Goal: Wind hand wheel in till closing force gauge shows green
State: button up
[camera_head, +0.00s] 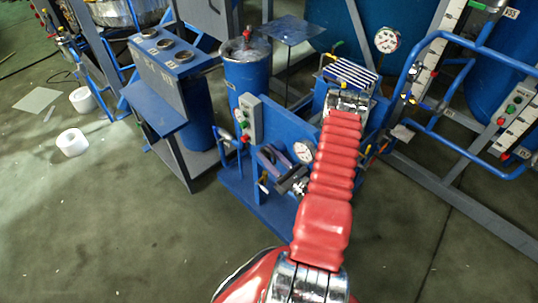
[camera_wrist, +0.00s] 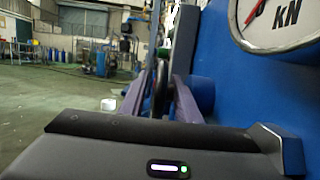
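My gripper (camera_wrist: 159,82) shows two purple fingers in the wrist view, standing apart. A dark, narrow upright shape, apparently the hand wheel (camera_wrist: 160,90) seen edge-on, lies between them, and the fingers do not look closed on it. In the head view my gripper (camera_head: 273,160) is beside the blue machine, left of the small white gauge (camera_head: 303,152), whose reading is too small to tell. The wheel cannot be made out there.
A blue panel (camera_wrist: 225,75) runs close along the right of my gripper in the wrist view. In the head view a grey button box (camera_head: 251,118) and a blue cylinder (camera_head: 247,70) stand behind. A blue railing (camera_head: 470,125) is at the right.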

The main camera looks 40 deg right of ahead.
jog(key=v, duration=1.3)
jog(key=shift+s, duration=0.4)
jog(key=shift+a+f, duration=0.1)
